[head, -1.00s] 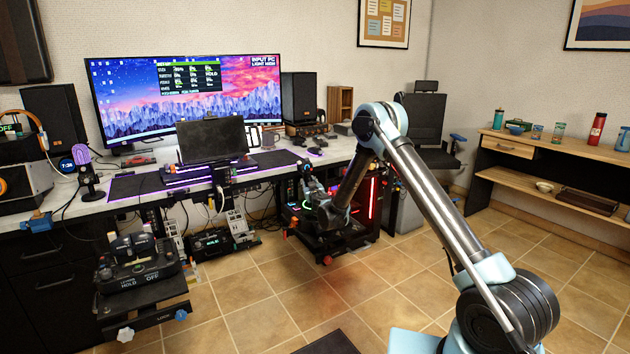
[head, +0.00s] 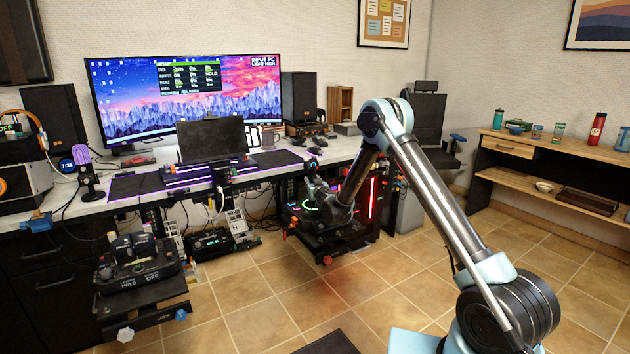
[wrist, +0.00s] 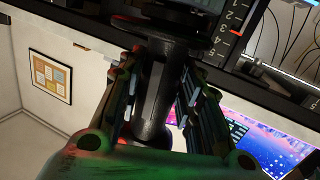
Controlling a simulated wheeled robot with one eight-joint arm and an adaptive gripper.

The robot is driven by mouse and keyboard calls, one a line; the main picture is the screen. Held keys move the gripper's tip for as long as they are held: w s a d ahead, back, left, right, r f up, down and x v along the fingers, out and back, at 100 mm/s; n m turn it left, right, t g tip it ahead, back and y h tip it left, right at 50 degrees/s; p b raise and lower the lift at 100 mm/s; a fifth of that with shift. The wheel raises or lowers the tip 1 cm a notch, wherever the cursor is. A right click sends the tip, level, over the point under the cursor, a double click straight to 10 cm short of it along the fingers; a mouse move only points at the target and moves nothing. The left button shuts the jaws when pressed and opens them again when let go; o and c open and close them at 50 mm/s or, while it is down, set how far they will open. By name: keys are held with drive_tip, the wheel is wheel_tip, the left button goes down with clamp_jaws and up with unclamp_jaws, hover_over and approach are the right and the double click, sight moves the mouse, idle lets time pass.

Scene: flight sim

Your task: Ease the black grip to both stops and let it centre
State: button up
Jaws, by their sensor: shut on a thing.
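The black grip (wrist: 155,100) is a dark upright stick with a wide collar, seen close up in the wrist view. My gripper (wrist: 160,95) is shut on it, with one finger on each side of the shaft. In the head view my gripper (head: 318,197) is beside the desk, at the black unit (head: 335,238) with a green glowing ring and red lights. There my own arm and wrist hide most of the grip. A scale with numbers and a red mark (wrist: 236,33) shows beside the grip in the wrist view.
A throttle unit (head: 138,270) stands on a low mount at the left. The desk (head: 340,150) holds a large monitor (head: 185,95), a small dark screen (head: 212,139) and speakers. Tiled floor (head: 270,300) is clear in front. A wooden shelf (head: 545,155) stands at the right.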

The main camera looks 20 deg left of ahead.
drive_tip(key=shift+w+d+m, duration=0.4)
drive_tip(key=shift+w, duration=0.05)
drive_tip(key=o, duration=1.2)
drive_tip(key=shift+r+v, duration=0.2)
drive_tip(key=shift+v, duration=4.3)
